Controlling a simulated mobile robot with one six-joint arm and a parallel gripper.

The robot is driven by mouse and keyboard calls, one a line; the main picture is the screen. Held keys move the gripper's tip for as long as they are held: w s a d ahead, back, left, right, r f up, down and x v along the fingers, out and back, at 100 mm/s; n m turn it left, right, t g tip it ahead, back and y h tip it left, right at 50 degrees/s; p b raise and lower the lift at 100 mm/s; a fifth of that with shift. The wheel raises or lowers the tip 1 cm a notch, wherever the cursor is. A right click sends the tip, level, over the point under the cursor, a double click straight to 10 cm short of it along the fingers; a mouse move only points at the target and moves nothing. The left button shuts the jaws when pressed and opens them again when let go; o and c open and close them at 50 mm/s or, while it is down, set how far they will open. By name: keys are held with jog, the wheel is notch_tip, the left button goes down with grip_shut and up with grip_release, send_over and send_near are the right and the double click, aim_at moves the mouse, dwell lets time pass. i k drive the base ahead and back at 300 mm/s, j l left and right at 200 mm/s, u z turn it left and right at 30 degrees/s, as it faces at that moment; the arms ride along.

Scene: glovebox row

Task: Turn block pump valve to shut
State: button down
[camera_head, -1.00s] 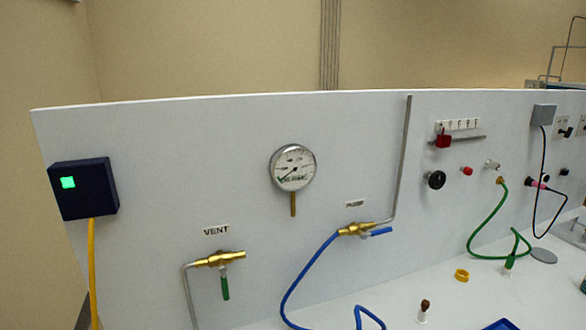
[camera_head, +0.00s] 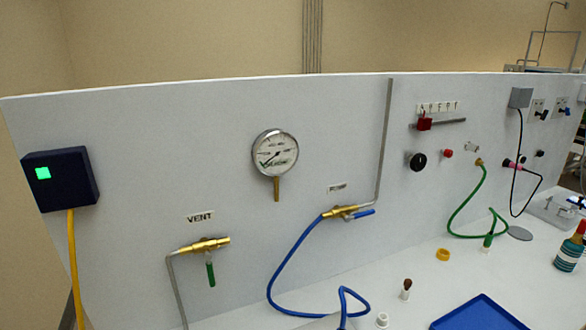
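The pump valve (camera_head: 338,212) is a brass fitting on the white panel under a small label (camera_head: 337,188) that reads PUMP in the earlier picture. Its blue lever (camera_head: 363,213) points right, roughly in line with the brass body. A blue hose (camera_head: 283,262) joins its left end, and a grey metal pipe (camera_head: 384,140) rises from its right end. The vent valve (camera_head: 204,245) is a similar brass fitting to the left, with a green lever (camera_head: 211,274) hanging down across its body. My gripper does not show.
A round gauge (camera_head: 275,153) sits above and between the valves. A dark blue box (camera_head: 62,180) with a green light is at far left. On the bench are a blue tray (camera_head: 483,317), a yellow ring (camera_head: 443,254), a small brown-topped item (camera_head: 406,289) and a striped bottle (camera_head: 571,247).

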aim_at(347, 218)
jog(key=l+z, duration=0.35)
jog(key=i+l+z, duration=0.1)
jog(key=z, duration=0.25)
jog(key=i+l+z, duration=0.1)
jog(key=z, duration=0.25)
jog(key=l, duration=0.1)
